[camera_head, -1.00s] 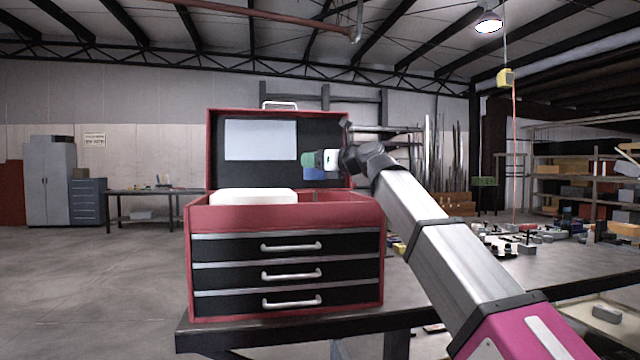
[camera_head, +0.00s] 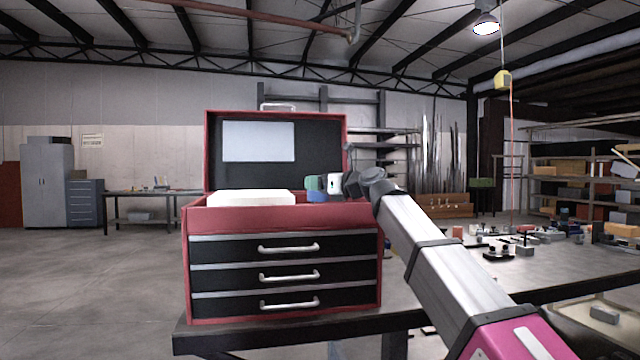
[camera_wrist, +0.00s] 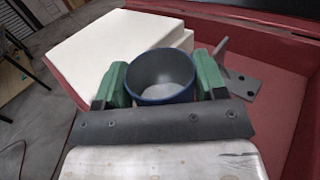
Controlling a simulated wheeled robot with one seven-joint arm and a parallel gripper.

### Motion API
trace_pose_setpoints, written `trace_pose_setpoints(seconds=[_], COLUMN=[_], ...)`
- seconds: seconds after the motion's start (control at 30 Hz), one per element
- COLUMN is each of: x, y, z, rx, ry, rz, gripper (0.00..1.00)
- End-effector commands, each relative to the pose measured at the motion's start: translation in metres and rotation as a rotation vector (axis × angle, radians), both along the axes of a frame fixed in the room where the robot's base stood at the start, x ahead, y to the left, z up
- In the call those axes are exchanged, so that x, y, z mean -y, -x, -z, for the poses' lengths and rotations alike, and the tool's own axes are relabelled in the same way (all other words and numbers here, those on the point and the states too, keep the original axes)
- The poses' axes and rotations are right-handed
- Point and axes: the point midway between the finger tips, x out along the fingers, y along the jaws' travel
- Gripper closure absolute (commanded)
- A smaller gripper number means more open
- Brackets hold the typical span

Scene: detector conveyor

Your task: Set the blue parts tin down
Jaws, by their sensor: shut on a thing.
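The blue parts tin (camera_wrist: 162,76) is an open, round, empty-looking tin with a blue outside and a grey inside. My gripper (camera_wrist: 160,84) is shut on it, one green finger on each side. In the head view my gripper (camera_head: 322,187) is at the right part of the red toolbox's open top, and a bit of the blue tin (camera_head: 320,196) shows below the fingers, near rim height. The red toolbox (camera_head: 284,217) has its lid up and three black drawers shut. Whether the tin's base touches the toolbox floor is hidden.
A white block (camera_head: 251,197) fills the left part of the toolbox top and sits close to the left finger in the wrist view. A grey bracket (camera_wrist: 236,76) lies by the right finger. Bare red tray floor (camera_wrist: 278,100) shows at right.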

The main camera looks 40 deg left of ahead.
Motion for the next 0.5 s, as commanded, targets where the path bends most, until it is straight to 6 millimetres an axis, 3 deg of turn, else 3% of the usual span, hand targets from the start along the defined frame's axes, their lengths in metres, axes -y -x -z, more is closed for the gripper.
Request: trace_pose_setpoints(seconds=[0.47, 0.5], x=[0.0, 0.001], y=[0.001, 0.001], z=[0.012, 0.013], rx=[0.0, 0.001], ry=[0.003, 0.005], rz=[0.0, -0.001], gripper=[0.6, 0.26])
